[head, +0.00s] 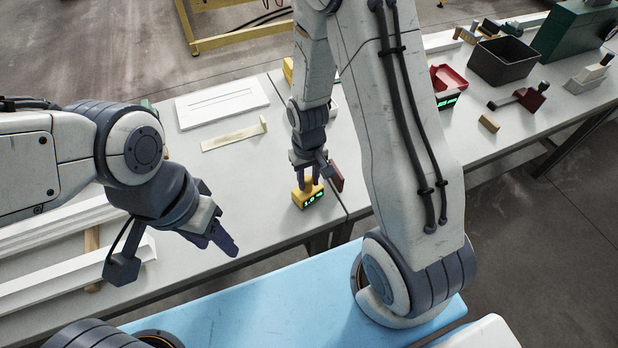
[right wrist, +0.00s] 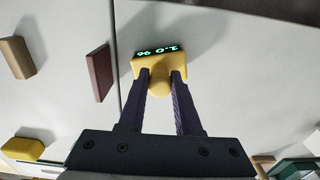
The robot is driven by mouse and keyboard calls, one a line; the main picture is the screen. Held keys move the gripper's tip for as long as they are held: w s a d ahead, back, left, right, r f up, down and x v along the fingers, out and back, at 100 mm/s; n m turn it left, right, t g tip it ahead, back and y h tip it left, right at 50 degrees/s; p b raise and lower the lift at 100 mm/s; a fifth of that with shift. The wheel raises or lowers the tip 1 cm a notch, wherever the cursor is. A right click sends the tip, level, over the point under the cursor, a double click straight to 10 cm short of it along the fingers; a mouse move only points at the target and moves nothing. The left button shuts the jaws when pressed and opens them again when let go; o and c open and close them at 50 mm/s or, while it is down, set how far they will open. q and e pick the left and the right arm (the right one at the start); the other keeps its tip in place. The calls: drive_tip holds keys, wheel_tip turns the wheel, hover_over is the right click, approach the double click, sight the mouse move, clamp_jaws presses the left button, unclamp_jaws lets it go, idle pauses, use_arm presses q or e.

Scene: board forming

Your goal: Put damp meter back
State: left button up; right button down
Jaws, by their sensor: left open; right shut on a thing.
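The damp meter (head: 308,198) is a small yellow device with a green-lit display reading about 1.0 %. My right gripper (head: 306,180) is shut on it near the front edge of the table, at a seam between table sections. In the right wrist view the meter (right wrist: 160,62) sits between the two dark fingertips (right wrist: 161,78), its display facing away from the palm. I cannot tell whether its base touches the table. My left gripper (head: 228,246) is open and empty, in front of the table edge at the left.
A dark red block (head: 336,177) lies just right of the meter, also in the right wrist view (right wrist: 98,72). A white panel (head: 222,102) and a pale strip (head: 234,137) lie to the left. At the right are a dark bin (head: 503,62), red tray (head: 449,78) and wooden block (head: 489,123).

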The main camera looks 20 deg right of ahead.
drive_tip(key=shift+f+b, duration=0.3)
drive_tip(key=shift+f, duration=0.05)
drive_tip(key=shift+c, duration=1)
unclamp_jaws()
drive_tip(key=shift+r, duration=0.1)
wheel_tip(320, 180, up, 10)
drive_tip(key=shift+r+b, duration=0.2)
drive_tip(key=shift+b, duration=0.3)
drive_tip(key=shift+a, duration=0.1)
drive_tip(key=s+a+r+n+b, duration=0.1)
drive_tip(key=s+a+r+n, duration=0.2)
drive_tip(key=s+a, duration=0.3)
drive_tip(key=s+a+r+n+y+b, duration=0.1)
drive_tip(key=s+a+r+n, duration=0.2)
drive_tip(key=s+a, duration=0.3)
drive_tip(key=s, duration=0.5)
drive_tip(key=shift+s+r+n, duration=0.25)
drive_tip(key=shift+s+n, duration=0.1)
drive_tip(key=shift+n, duration=0.05)
